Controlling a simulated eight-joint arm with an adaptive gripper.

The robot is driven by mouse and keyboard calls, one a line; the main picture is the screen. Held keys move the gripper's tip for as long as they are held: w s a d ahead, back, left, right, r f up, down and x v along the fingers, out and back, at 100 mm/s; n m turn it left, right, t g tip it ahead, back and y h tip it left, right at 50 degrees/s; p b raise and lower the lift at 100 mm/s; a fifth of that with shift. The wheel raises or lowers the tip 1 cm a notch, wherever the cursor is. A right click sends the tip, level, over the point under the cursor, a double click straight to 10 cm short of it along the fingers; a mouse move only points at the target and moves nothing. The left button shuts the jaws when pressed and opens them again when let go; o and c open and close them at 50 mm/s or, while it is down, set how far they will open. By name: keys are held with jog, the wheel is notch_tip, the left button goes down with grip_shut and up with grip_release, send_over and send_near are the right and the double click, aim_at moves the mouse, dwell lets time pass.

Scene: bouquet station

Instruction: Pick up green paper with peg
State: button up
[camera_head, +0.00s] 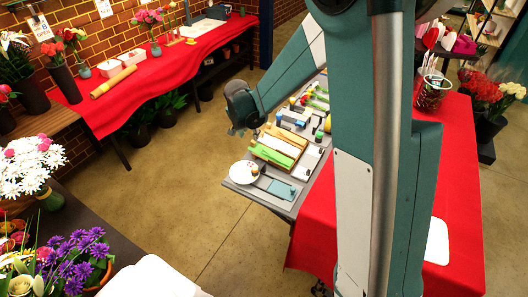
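A bright green strip, likely the green paper, lies in a wooden-coloured holder on the grey work table (240,186); this green paper (272,155) is small in view and I cannot make out a peg on it. Other small green pieces (319,104) lie further back among coloured items. My gripper (238,130) hangs beyond the table's left edge, above the floor in the picture, apart from the green paper. Its fingers are dark and small, so I cannot tell whether they are open or shut. My arm hides the table's right part.
A white plate (244,173) with small items stands at the table's front left corner, beside a teal sheet (281,190). A red-clothed table (317,229) adjoins on the right. Flowers (75,262) stand at lower left. The floor between the tables is clear.

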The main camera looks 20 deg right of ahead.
aim_at(253, 141)
dwell(0.3)
jog(key=shift+x, duration=1.35)
jog(key=shift+x, duration=2.6)
jog(key=shift+s+d, duration=0.1)
jog(key=shift+d, duration=0.05)
jog(key=c, duration=0.9)
